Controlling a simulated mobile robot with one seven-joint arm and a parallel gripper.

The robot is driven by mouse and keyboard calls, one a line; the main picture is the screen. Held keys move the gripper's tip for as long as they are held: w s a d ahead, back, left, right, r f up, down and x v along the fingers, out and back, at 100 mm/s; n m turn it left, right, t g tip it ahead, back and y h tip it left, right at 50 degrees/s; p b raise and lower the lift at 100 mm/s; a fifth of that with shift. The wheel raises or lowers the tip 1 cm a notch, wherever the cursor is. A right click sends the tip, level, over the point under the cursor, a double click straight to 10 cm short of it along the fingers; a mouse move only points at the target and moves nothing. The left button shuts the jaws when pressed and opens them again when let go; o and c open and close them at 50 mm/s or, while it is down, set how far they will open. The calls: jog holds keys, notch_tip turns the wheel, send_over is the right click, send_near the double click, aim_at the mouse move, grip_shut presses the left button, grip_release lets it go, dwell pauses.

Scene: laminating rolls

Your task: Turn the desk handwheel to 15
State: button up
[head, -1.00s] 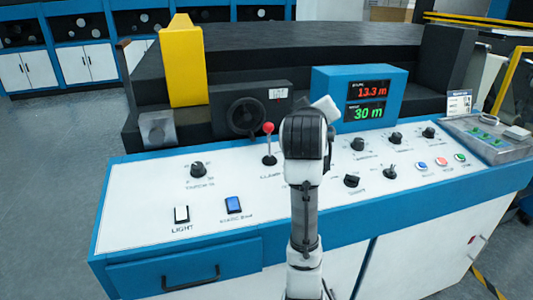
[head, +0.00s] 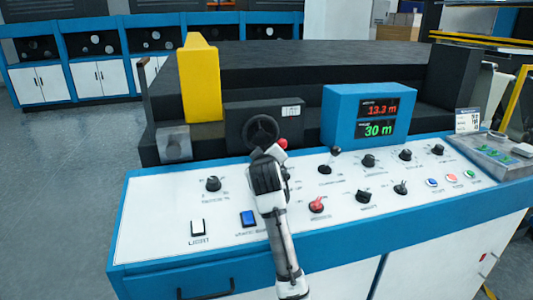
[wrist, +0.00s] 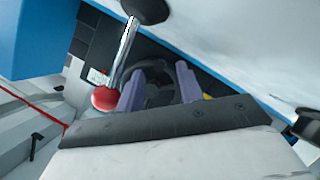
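The dark handwheel (head: 261,132) sits upright on a black block at the back edge of the desk, left of the display. A small white label (head: 290,111) beside it is too small to read. My gripper stands over the desk in front of the handwheel; its fingers are hidden behind my wrist in the head view. In the wrist view my gripper (wrist: 159,80) has two purple fingers spread apart, with the handwheel (wrist: 158,92) showing between and beyond them. I see nothing held. I cannot tell whether the fingers touch the rim.
A lever with a red ball (head: 281,144) stands close by my gripper; in the wrist view its ball (wrist: 105,99) is beside the left finger. The blue display (head: 340,112) reads 13.3 m and 30 m. A yellow post (head: 200,80) rises left of the handwheel. Several knobs lie right.

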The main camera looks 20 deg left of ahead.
jog(key=shift+x, duration=1.35)
jog(key=shift+c, duration=0.5)
grip_shut()
jog(key=shift+a+r+m+p, duration=0.1)
jog(key=shift+r+m+p, duration=0.15)
jog(key=shift+p, duration=0.4)
jog(key=shift+s+a+m, duration=0.15)
jog(key=shift+m, duration=0.1)
jog(key=shift+f+g, duration=0.2)
jog(key=shift+g, duration=0.1)
jog(key=shift+o, duration=0.5)
grip_release()
